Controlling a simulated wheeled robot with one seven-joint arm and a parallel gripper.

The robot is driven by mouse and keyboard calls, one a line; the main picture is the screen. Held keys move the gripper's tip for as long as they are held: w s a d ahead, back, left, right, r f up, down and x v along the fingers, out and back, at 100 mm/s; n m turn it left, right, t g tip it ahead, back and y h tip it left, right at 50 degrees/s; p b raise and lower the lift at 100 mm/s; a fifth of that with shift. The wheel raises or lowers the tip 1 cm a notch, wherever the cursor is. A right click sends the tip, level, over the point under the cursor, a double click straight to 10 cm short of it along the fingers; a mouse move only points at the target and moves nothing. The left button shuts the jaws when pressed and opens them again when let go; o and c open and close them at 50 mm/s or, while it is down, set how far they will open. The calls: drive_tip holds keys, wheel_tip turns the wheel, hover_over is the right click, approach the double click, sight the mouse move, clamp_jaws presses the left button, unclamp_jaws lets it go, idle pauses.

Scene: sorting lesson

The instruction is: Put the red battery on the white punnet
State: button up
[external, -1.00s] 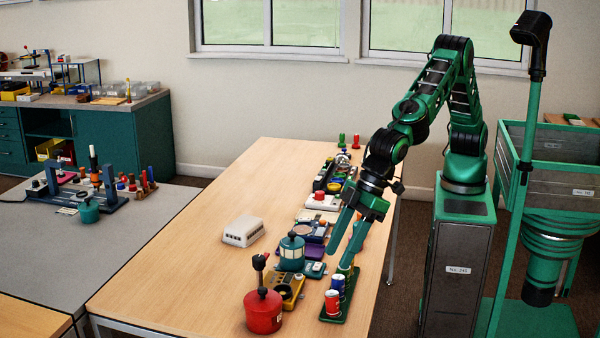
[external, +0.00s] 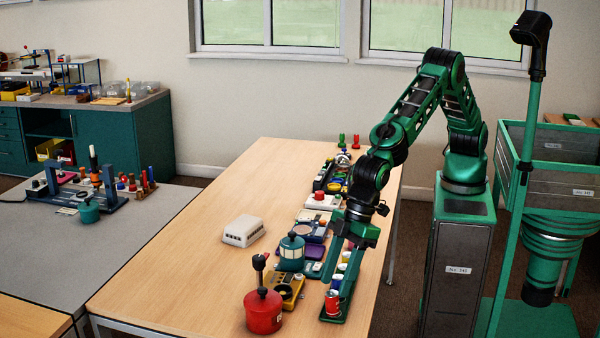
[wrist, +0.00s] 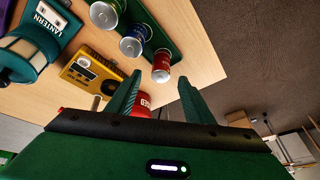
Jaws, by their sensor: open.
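The red battery (external: 332,304) stands at the near end of a dark green tray (external: 334,317) at the table's right edge. It also shows in the wrist view (wrist: 161,67), in line with the gap between my fingers. My gripper (external: 339,282) is open and empty, pointing down at the tray, with its fingertips close to the red battery. In the wrist view my gripper (wrist: 160,79) shows both fingers spread; I cannot tell whether they touch the battery. The white punnet (external: 243,231) sits on the left-middle of the table, out of the wrist view.
A blue battery (wrist: 132,45) and a green one (wrist: 105,14) stand behind the red one on the tray. A yellow meter (external: 289,290), a red pot (external: 263,312) and a teal lantern (external: 291,253) stand left of the tray. The table left of the punnet is bare.

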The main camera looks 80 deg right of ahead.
sight(334, 291)
drive_tip(key=shift+x, duration=2.65)
drive_tip(key=shift+s+d, duration=0.1)
clamp_jaws()
